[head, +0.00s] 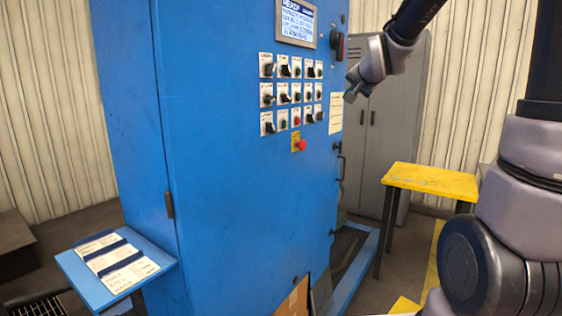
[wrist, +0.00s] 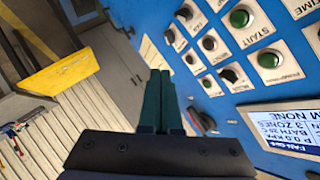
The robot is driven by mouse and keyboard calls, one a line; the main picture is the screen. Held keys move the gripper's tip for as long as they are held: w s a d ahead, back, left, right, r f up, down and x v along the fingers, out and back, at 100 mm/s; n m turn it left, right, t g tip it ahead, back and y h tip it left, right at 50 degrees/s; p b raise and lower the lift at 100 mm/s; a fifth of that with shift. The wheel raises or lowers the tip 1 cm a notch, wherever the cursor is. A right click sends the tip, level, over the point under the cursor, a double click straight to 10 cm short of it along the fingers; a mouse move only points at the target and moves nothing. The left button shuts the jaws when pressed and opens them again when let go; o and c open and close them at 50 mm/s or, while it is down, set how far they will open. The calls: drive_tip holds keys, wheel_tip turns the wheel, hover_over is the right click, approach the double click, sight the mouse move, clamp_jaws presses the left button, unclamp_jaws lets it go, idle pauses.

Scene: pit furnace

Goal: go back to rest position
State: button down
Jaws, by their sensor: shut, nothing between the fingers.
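My gripper (wrist: 168,74) is shut and empty in the wrist view, its two dark green fingers close together. Behind them is the blue control cabinet (head: 240,190) with rows of buttons and switches. In the head view my arm comes in from the right, and its wrist end (head: 368,72) hangs in front of the cabinet's upper right edge. The fingers are hard to make out there. The wrist view is turned, with green buttons (wrist: 240,17) at the upper right and the lit display (wrist: 285,130) at the lower right. I cannot tell how far the fingertips are from the panel.
A yellow-topped table (head: 432,180) stands right of the cabinet, before a grey locker (head: 405,130). A blue shelf (head: 75,262) with printed cards juts out at the lower left. A red emergency button (head: 299,146) sits below the switch rows. A cardboard piece (head: 294,300) leans at the cabinet's base.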

drive_tip(key=s+d+f+n+g, duration=0.1)
drive_tip(key=s+n+g, duration=0.1)
drive_tip(key=s, duration=1.2)
drive_tip(key=s+d+f+n+g, duration=0.1)
drive_tip(key=s+f+n+g, duration=0.1)
drive_tip(key=s, duration=1.3)
drive_tip(key=shift+s+f+g+y, duration=0.25)
drive_tip(key=shift+g+y, duration=0.15)
drive_tip(key=shift+g, duration=0.5)
drive_tip(key=shift+d, duration=0.1)
